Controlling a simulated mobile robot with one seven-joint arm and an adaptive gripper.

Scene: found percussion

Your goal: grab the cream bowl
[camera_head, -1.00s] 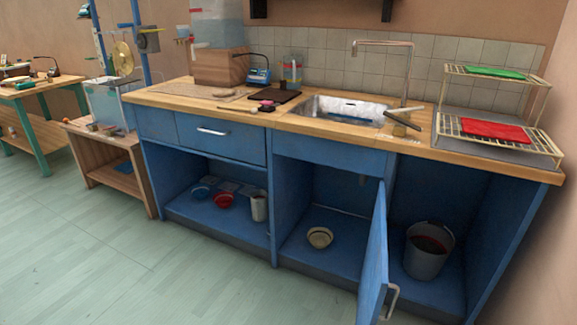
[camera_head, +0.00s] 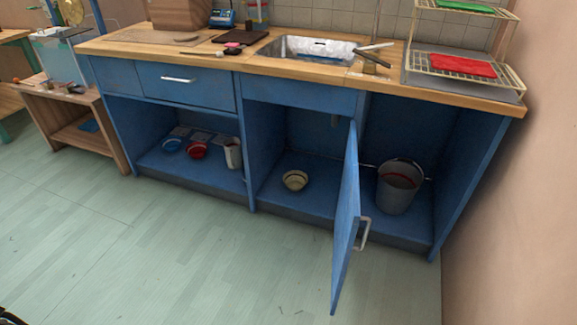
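The cream bowl (camera_head: 295,180) sits upright on the floor of the blue cabinet's middle compartment, under the sink. It looks empty, and nothing touches it. The blue cabinet door (camera_head: 347,220) stands open to the right of the bowl and juts toward me. My gripper is not recognisable in view; only a small dark shape shows at the bottom left corner, and I cannot tell what it is.
A grey bucket (camera_head: 397,188) stands in the right compartment. A blue bowl (camera_head: 172,146), a red bowl (camera_head: 197,150) and a white cup-like container (camera_head: 233,154) stand in the left compartment. The greenish floor (camera_head: 190,240) before the cabinet is clear.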

